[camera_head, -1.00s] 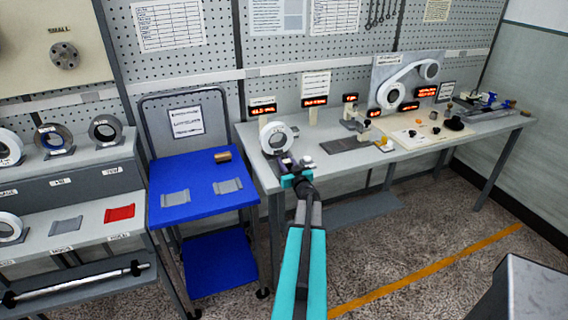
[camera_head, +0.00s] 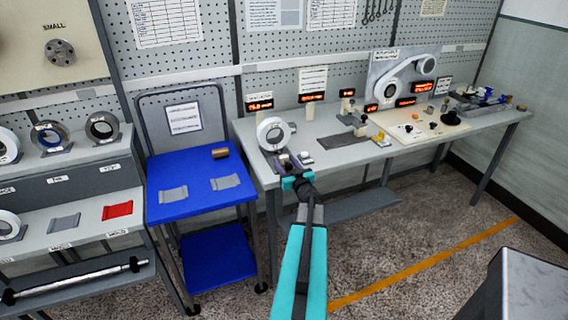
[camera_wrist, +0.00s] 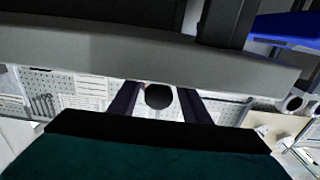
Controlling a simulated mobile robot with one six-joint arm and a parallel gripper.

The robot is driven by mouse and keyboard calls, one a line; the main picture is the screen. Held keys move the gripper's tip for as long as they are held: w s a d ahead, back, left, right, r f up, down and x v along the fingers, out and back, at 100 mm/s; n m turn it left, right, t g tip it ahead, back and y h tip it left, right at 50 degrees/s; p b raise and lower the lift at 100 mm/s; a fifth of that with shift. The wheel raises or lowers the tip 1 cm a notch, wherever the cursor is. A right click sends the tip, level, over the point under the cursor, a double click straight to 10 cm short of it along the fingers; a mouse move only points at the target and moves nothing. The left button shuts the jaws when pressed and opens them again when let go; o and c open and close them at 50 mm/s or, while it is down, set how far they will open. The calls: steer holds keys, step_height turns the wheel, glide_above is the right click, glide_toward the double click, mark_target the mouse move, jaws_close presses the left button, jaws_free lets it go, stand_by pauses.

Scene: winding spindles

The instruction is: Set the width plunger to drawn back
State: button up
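A dark round knob (camera_wrist: 158,96), which may be the width plunger, shows in the wrist view between the two dark fingers of my gripper (camera_wrist: 157,103). The fingers stand apart, with a light gap on each side of the knob; I cannot tell its depth or whether it is drawn back. In the head view my gripper (camera_head: 291,164) is at the front left of the workbench (camera_head: 345,160), just in front of a white ring on a stand (camera_head: 273,134). The knob cannot be made out there.
A grey beam-like edge (camera_wrist: 150,45) crosses the wrist view close to the fingers. A blue cart (camera_head: 195,203) stands left of the bench. Small fixtures and a pale board (camera_head: 425,128) lie to the right on the bench. A grey block (camera_head: 515,290) stands at the front right.

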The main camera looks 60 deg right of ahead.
steer(key=shift+d, duration=0.1)
steer(key=shift+s, duration=0.1)
steer(key=b+v, duration=0.3)
steer(key=v, duration=1)
steer(key=shift+a, duration=0.35)
steer(key=shift+s+f, duration=0.1)
steer(key=shift+s, duration=0.15)
stand_by(0.7)
